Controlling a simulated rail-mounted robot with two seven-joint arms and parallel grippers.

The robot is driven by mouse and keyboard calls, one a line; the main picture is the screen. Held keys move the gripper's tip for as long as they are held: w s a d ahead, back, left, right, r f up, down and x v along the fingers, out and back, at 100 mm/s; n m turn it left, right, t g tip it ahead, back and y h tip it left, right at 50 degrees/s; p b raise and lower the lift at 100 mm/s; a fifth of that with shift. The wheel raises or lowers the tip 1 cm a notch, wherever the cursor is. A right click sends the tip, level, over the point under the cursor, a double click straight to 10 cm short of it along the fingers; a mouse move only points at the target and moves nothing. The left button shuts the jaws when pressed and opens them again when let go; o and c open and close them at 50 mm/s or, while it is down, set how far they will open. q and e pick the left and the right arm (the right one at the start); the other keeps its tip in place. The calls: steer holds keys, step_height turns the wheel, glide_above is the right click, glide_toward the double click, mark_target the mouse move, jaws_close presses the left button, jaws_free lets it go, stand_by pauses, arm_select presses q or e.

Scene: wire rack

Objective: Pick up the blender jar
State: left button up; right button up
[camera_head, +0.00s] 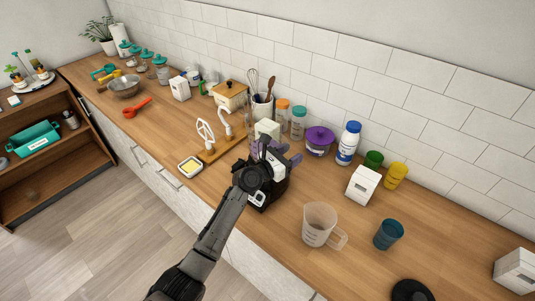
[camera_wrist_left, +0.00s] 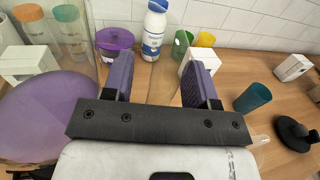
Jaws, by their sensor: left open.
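My left gripper (camera_head: 279,152) is open and empty above the middle of the counter. Its two purple-grey fingers (camera_wrist_left: 160,72) show apart in the left wrist view. Under it in the head view stands an appliance with a dark base (camera_head: 277,192), mostly hidden by the gripper and wrist. A large purple rounded part (camera_wrist_left: 45,110) fills the left of the wrist view, close beside the left finger. It may be the blender jar's lid, but I cannot tell. A clear jug with a handle and markings (camera_head: 317,222) stands upright to the gripper's right. My right gripper is not in view.
Behind the gripper stand a purple-lidded container (camera_head: 319,140), a white-and-blue bottle (camera_head: 348,143) and orange- and teal-lidded jars. A white box (camera_head: 362,184), a teal cup (camera_head: 388,235) and a black round object (camera_head: 411,291) are to the right. A tiled wall closes the back.

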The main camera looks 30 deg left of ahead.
arm_select(q)
steer(key=shift+w, duration=0.15)
steer(key=shift+c, duration=0.5)
jaws_close()
stand_by(0.8)
steer(key=shift+r, duration=0.2)
